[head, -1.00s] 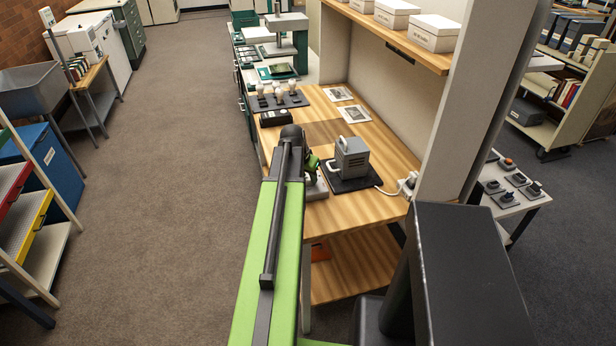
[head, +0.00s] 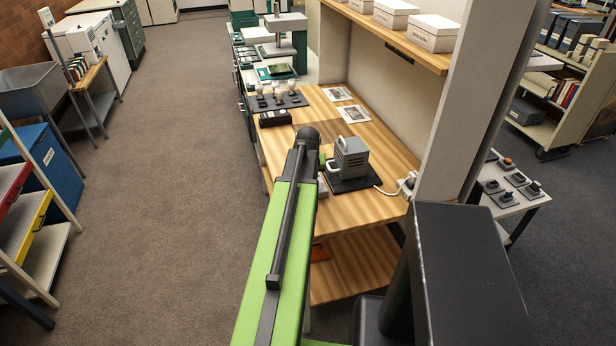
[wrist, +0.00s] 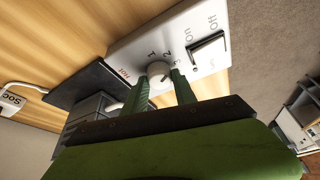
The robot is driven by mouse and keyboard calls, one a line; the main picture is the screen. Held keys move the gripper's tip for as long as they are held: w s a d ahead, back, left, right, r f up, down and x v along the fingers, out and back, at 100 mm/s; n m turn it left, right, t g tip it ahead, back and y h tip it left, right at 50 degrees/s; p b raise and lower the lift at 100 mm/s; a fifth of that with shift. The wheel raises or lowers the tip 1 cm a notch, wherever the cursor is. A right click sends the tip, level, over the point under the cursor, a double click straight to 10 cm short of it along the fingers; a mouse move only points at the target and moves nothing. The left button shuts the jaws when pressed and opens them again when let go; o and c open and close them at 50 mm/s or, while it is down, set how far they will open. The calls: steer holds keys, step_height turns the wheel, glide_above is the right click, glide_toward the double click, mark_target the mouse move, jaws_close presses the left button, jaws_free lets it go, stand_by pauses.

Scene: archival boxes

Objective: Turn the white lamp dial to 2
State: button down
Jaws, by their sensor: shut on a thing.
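The white lamp dial (wrist: 158,70) is a round knob on a white control box (wrist: 150,42) in the wrist view. The numerals 1, 2 and 3 are printed around it, with a red word at its left. My gripper (wrist: 160,77) is shut on the dial, with a green finger on each side. I cannot tell for sure which numeral the dial points to. A rocker switch (wrist: 207,53) marked On and Off sits on the same box. In the head view my arm hides most of the box and the dial.
A grey device with a handle (head: 351,156) stands on a dark mat (head: 350,184) close to the box. Its white cord runs to a socket (head: 407,186). Several bulbs stand on a dark board (head: 280,101) farther back. The wooden bench (head: 385,145) has bare room behind the device.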

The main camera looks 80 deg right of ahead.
steer(key=shift+n+t, duration=0.3)
steer(key=shift+n, duration=0.7)
steer(key=c, duration=1)
jaws_free()
steer(key=p+v, duration=1)
steer(key=v, duration=0.1)
steer(key=p+v, duration=0.6)
steer(key=shift+s+d+r, duration=0.15)
steer(key=shift+d+r, duration=0.05)
steer(key=shift+r, duration=0.1)
